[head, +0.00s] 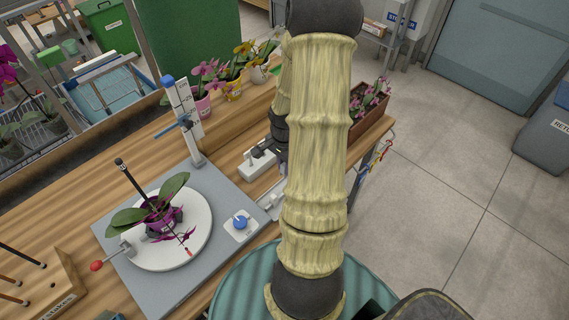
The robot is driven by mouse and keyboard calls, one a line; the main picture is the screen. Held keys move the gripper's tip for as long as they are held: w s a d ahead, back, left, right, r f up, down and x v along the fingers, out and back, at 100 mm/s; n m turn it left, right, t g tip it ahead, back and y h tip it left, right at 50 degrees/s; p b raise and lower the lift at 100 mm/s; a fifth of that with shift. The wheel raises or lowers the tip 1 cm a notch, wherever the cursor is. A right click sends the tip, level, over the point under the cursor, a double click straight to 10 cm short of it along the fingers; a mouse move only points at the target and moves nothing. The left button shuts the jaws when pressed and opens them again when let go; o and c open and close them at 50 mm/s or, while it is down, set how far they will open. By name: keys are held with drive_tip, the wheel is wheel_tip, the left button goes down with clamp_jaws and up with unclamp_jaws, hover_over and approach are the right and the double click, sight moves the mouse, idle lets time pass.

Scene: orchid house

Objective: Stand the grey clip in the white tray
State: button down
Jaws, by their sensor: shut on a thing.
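My gripper (262,151) is small and dark in the head view, just left of my pale arm. It is at the white tray (256,170), a small low tray on the wooden bench, with its tips over or in the tray. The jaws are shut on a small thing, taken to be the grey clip. The clip is too small and too much covered by the fingers to make out its shape or tilt. Whether it touches the tray I cannot tell.
A grey board (185,275) carries a white turntable (200,240) with a potted orchid (160,212), a blue knob (240,222) and an upright scale post (184,115). Potted orchids (233,85) stand behind. A brown planter (362,122) is right of my arm. A wooden stakes block (60,285) is front left.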

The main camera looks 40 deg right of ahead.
drive_tip(key=shift+f+b, duration=2.9)
drive_tip(key=shift+f, duration=0.35)
drive_tip(key=shift+d+f, duration=0.15)
drive_tip(key=shift+f, duration=0.2)
drive_tip(key=shift+f+b, duration=1.85)
drive_tip(key=shift+f, duration=0.35)
drive_tip(key=c, duration=1.3)
unclamp_jaws()
drive_tip(key=shift+o, duration=0.2)
wheel_tip(320, 180, up, 17)
drive_tip(key=shift+r+p, duration=0.2)
drive_tip(key=shift+p, duration=0.25)
